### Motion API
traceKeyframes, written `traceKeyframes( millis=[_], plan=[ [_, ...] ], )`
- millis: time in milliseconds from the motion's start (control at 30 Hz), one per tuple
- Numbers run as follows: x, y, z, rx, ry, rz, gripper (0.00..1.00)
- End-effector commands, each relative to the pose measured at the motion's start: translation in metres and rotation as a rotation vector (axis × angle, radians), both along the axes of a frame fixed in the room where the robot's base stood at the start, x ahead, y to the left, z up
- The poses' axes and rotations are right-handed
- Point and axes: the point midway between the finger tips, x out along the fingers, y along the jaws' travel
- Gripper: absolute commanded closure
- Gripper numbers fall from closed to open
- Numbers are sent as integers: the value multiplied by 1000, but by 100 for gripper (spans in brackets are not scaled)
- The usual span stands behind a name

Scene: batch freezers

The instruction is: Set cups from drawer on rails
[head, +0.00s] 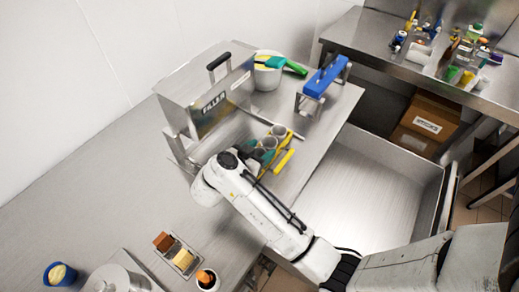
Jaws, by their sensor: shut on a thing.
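Several steel cups (268,143) stand close together on the steel counter, beside the front of the boxy machine. A green patch and a yellow bar show among and beside them. The open drawer (362,196) below the counter's right edge shows a bare steel floor, partly covered by my arm. My gripper (247,156) is at the near left side of the cups, mostly hidden by my wrist. It is shut on a cup, but its fingers and the cup's lower part are hard to make out. I cannot clearly separate the rails from the cups.
The steel machine (207,92) with a black handle stands behind the cups. A white tub (267,75) with a green tool and a blue-topped stand (325,77) are farther back. Small blocks on a tray (180,257) and a blue cup (60,274) are at the front left.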

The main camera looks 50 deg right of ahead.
Motion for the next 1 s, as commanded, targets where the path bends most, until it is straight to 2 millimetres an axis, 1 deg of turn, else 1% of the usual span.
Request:
traceKeyframes(
  millis=[867,900,1000],
  plan=[
    [0,0,-3,0,-1,1,76],
    [0,0,-3,0,-1,1,38],
    [0,0,-3,0,-1,0,28]
  ],
)
